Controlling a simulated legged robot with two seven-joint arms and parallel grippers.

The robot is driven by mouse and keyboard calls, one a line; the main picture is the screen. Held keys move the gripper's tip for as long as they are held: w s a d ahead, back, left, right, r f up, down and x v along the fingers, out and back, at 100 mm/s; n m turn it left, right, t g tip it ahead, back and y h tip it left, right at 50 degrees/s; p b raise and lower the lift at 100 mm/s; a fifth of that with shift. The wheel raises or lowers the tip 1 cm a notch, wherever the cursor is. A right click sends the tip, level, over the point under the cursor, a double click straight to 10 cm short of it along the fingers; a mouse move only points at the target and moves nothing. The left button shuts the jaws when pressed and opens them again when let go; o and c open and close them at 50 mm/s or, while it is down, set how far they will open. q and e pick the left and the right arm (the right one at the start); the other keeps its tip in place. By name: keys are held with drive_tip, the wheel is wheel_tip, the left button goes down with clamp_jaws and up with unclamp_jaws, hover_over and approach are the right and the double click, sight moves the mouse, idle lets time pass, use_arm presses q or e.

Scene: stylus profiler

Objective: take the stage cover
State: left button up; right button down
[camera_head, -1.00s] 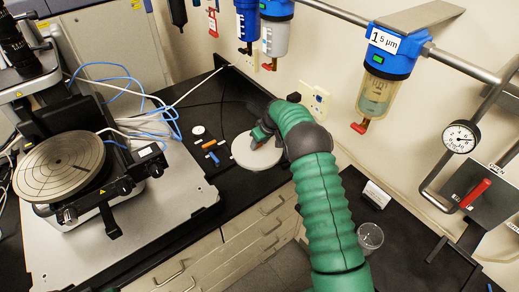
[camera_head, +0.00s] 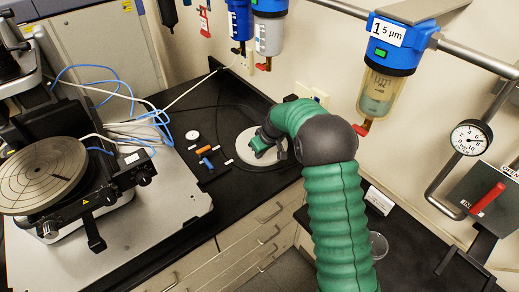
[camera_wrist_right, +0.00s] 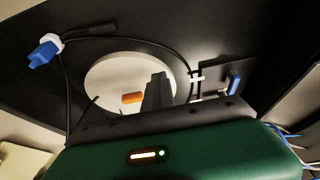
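A flat white round disc, which looks like the stage cover (camera_head: 247,160), lies on the black bench right of the profiler. My right gripper (camera_head: 262,146) is over it, reaching down from the bent green arm. In the right wrist view the white disc (camera_wrist_right: 112,76) shows ahead, with a dark finger (camera_wrist_right: 158,92) and a small orange piece (camera_wrist_right: 132,98) in front of it. I cannot tell whether the fingers touch the disc or how far apart they are. The profiler's round stage (camera_head: 42,172) shows bare at the left. My left gripper is not in view.
Small orange and blue pieces (camera_head: 204,150) and a white dial (camera_head: 192,135) lie left of the disc. A black cable curves around it on the bench. Blue filter housings and a pipe are on the wall behind. A clear glass (camera_head: 378,245) stands at the right.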

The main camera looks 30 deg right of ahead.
drive_tip(key=s+a+b, duration=0.1)
drive_tip(key=s+a, duration=0.3)
drive_tip(key=s, duration=0.4)
drive_tip(key=shift+a+r+b, duration=0.35)
drive_tip(key=shift+r+b, duration=0.05)
drive_tip(key=shift+r, duration=0.05)
drive_tip(key=c, duration=2.1)
unclamp_jaws()
drive_tip(key=shift+s, duration=0.1)
drive_tip(key=o, duration=1)
drive_tip(key=shift+a+r, duration=0.1)
drive_tip(key=shift+a, duration=0.3)
drive_tip(key=shift+c, duration=0.2)
drive_tip(key=o, duration=0.5)
drive_tip(key=shift+o, duration=1)
drive_tip(key=shift+d, duration=0.15)
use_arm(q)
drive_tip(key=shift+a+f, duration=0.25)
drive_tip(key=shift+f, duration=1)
use_arm(e)
drive_tip(key=shift+d, duration=0.15)
